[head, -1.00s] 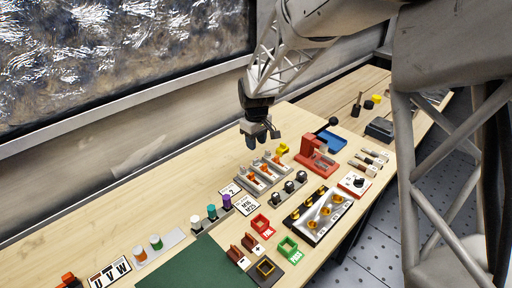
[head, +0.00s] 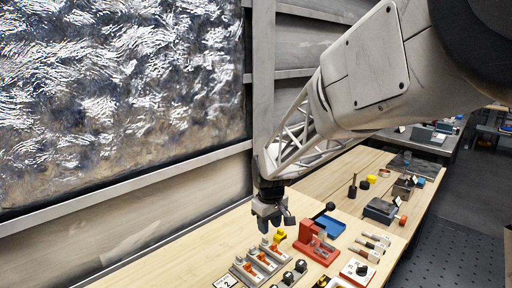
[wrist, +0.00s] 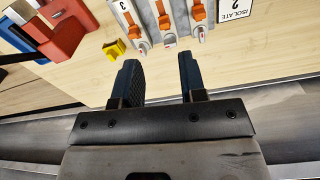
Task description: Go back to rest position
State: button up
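My gripper (head: 272,218) hangs above the back part of the wooden bench (head: 197,252), behind the row of orange-handled switches (head: 262,257). In the wrist view my gripper (wrist: 158,82) shows two dark fingers spread apart with nothing between them. The orange-handled switches (wrist: 163,22) lie beyond the fingertips. A small yellow piece (wrist: 114,50) lies on the bench to the left of them.
Grey boxes (head: 380,210) and a black-handled tool (head: 352,187) stand farther back. A wall with a large window pane (head: 120,90) runs along the bench's back edge.

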jog(key=s+d+r+m, duration=0.1)
jog(key=s+d+r, duration=0.2)
jog(key=s, duration=0.2)
jog(key=s+d+r+m+t, duration=0.1)
jog(key=s+d+r+m, duration=0.15)
jog(key=s, duration=0.25)
jog(key=s+d+r, duration=0.3)
jog(key=s+d, duration=0.1)
jog(key=s, duration=0.2)
jog(key=s+d+m, duration=0.2)
jog(key=s, duration=0.6)
jog(key=s+d+m+t, duration=0.1)
jog(key=s+d+m, duration=0.1)
jog(key=s, duration=0.6)
jog(key=shift+s+d+r, duration=0.2)
jog(key=shift+d, duration=0.35)
